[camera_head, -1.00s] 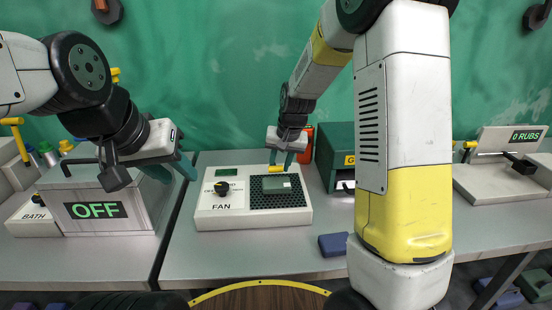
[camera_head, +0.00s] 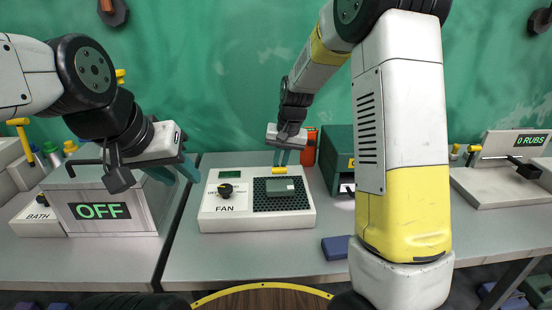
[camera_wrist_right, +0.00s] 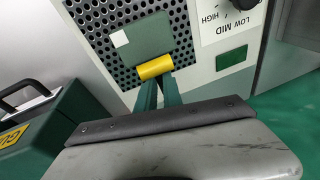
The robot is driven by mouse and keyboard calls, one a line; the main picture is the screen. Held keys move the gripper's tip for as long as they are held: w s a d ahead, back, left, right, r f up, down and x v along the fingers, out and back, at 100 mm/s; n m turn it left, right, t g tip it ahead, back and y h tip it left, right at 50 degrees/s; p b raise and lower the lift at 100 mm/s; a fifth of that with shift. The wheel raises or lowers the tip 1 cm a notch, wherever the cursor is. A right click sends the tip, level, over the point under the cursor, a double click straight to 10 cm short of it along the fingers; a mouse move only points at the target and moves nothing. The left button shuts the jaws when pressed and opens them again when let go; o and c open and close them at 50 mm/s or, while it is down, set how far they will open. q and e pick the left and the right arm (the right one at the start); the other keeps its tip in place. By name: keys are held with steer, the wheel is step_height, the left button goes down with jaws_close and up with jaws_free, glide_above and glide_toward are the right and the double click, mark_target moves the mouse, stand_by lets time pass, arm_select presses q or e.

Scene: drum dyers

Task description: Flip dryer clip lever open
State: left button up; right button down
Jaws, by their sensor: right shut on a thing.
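The dryer (camera_head: 207,212), a white box marked FAN, stands on the middle table with a black perforated plate on top. A flat green piece (camera_head: 280,187) lies on that plate and also shows in the right wrist view (camera_wrist_right: 140,40). My left gripper (camera_head: 177,172) is open and empty, left of the dryer.
A grey box marked OFF (camera_head: 145,205) and a BATH unit (camera_head: 38,218) stand at left. A dark green box (camera_head: 335,150) and an orange bottle (camera_head: 308,148) are behind right. A blue block (camera_head: 336,247) lies near the front edge.

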steer(key=shift+s+d, duration=0.1)
steer(key=shift+d, duration=0.15)
stand_by(0.3)
steer(key=c, duration=0.6)
jaws_free()
steer(key=shift+c, duration=0.2)
steer(key=shift+r, duration=0.1)
steer(key=shift+r, duration=0.2)
steer(key=v, duration=0.6)
steer(key=shift+s+r, duration=0.1)
steer(key=shift+r, duration=0.1)
steer(key=shift+s+d+r, duration=0.1)
steer(key=shift+d+r, duration=0.05)
steer(key=shift+r, duration=0.3)
